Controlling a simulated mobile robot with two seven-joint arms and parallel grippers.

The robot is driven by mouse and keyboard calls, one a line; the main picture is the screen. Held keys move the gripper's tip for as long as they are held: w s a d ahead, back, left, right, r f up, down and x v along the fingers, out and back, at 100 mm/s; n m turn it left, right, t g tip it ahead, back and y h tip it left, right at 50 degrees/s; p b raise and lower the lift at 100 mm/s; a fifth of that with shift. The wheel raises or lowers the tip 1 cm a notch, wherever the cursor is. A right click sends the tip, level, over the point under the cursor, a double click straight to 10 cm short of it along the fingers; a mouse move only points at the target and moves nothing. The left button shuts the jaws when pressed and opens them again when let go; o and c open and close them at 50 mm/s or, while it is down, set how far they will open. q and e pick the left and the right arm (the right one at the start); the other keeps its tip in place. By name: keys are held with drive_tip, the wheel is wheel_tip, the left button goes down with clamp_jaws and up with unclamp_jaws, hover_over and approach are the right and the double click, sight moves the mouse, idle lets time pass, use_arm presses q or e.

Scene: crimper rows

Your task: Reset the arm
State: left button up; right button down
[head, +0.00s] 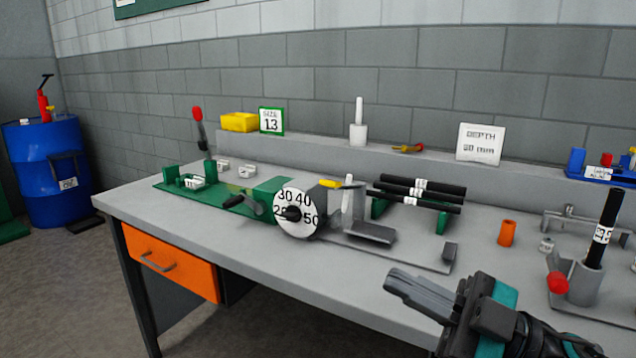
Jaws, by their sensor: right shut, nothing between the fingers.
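My right gripper (415,293) comes in from the lower right, in front of the workbench (300,295). Its fingers are together with nothing between them, and they point left over the bench's front edge. It appears apart from everything on the bench. A crimper device with a white numbered dial (296,212) and a green base (180,190) stands on the bench beyond the gripper. My left gripper is not in the head view.
Black rods (415,190) rest on green supports right of the dial. An orange cylinder (507,233) and an upright black rod in a grey holder (583,283) stand at the right. A back ledge holds a depth sign (479,144). A blue barrel (45,170) stands at the far left.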

drive_tip(key=w+d+f+m+t+h, duration=0.2)
drive_tip(key=f+m+t+h, duration=0.3)
drive_tip(key=f+m+h, duration=0.25)
drive_tip(key=w+d+f+m+t+h, duration=0.1)
drive_tip(key=d+f+m+t+h, duration=0.2)
drive_tip(key=f+m+t+h, duration=0.45)
drive_tip(key=s+a+f+m+g+h, duration=0.1)
drive_tip(key=s+f+m+g, duration=0.1)
drive_tip(key=s+f+g, duration=0.6)
drive_tip(key=s+a+f+m+g+h, duration=0.15)
drive_tip(key=s+f, duration=0.25)
drive_tip(key=f, duration=0.8)
use_arm(q)
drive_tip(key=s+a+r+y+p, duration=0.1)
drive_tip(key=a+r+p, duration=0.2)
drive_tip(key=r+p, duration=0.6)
drive_tip(key=p, duration=0.4)
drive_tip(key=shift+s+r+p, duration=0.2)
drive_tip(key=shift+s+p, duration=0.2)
use_arm(e)
drive_tip(key=d+r, duration=0.4)
drive_tip(key=r, duration=0.6)
drive_tip(key=shift+r+h, duration=0.4)
drive_tip(key=shift+h, duration=0.05)
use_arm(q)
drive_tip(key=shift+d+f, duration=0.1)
use_arm(e)
drive_tip(key=shift+d+n, duration=0.1)
drive_tip(key=shift+n, duration=0.15)
